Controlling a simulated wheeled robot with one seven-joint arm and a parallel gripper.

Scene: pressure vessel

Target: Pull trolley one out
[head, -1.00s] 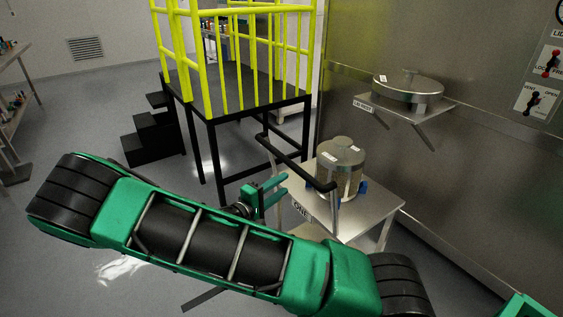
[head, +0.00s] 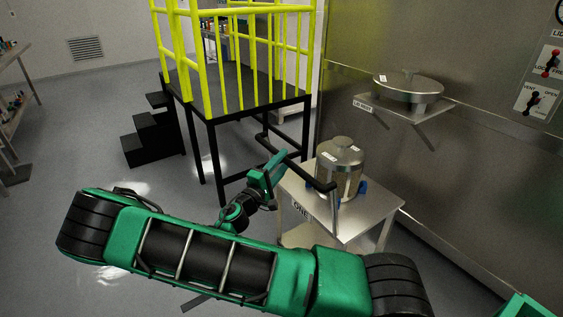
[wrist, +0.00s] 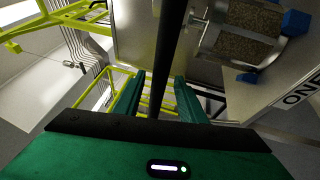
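Trolley one (head: 376,217) is a small steel cart marked "ONE" beside the steel wall, with a black push handle (head: 301,170) on its left side. A lidded steel vessel (head: 340,165) with blue clamps stands on its top. My gripper (head: 270,172) is at the handle. In the wrist view my gripper (wrist: 160,86) has its two green fingers apart. The black handle bar (wrist: 172,50) runs between them in that view, with gaps on both sides. Whether the bar is fully within the fingers' depth is hard to tell. The "ONE" label (wrist: 303,90) shows at right.
A yellow-railed platform (head: 240,100) with black steps (head: 152,138) stands behind the trolley. The steel wall (head: 450,55) with a lid-rest shelf (head: 405,112) borders its right side. Shelving (head: 12,110) is at far left. The floor at left is open.

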